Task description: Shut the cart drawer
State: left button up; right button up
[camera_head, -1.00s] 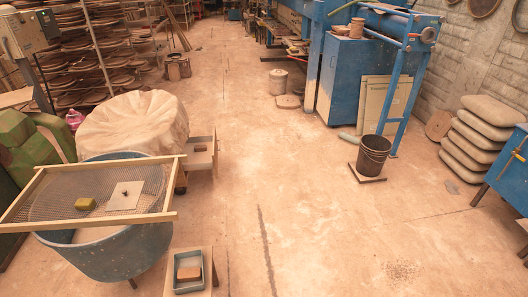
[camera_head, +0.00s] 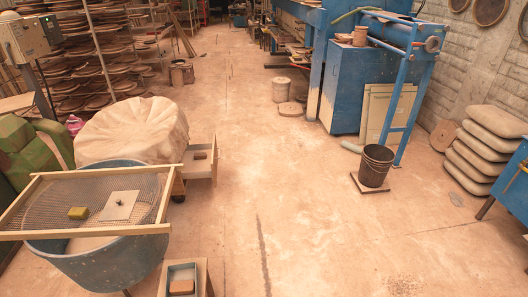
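The cart drawer (camera_head: 201,159) stands pulled out from the right side of a cart covered with a pale cloth (camera_head: 132,130), at left of centre in the head view. A small brown block (camera_head: 200,155) lies in the drawer. The cloth hides most of the cart body, and a wheel (camera_head: 178,184) shows below it. Neither of my grippers is in view.
A blue tub (camera_head: 90,262) with a framed mesh screen (camera_head: 70,202) stands in front of the cart. A stand with a grey tray (camera_head: 178,269) is at bottom centre-left. A bucket (camera_head: 375,166) is at right. Open floor (camera_head: 285,205) lies right of the drawer.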

aim_at(207, 167)
jog(key=z, duration=0.8)
jog(key=i, duration=1.3)
jog(key=z, duration=0.4)
jog(key=i, duration=1.25)
jog(key=u, duration=1.45)
jog(key=i, duration=0.9)
jog(key=u, duration=0.95)
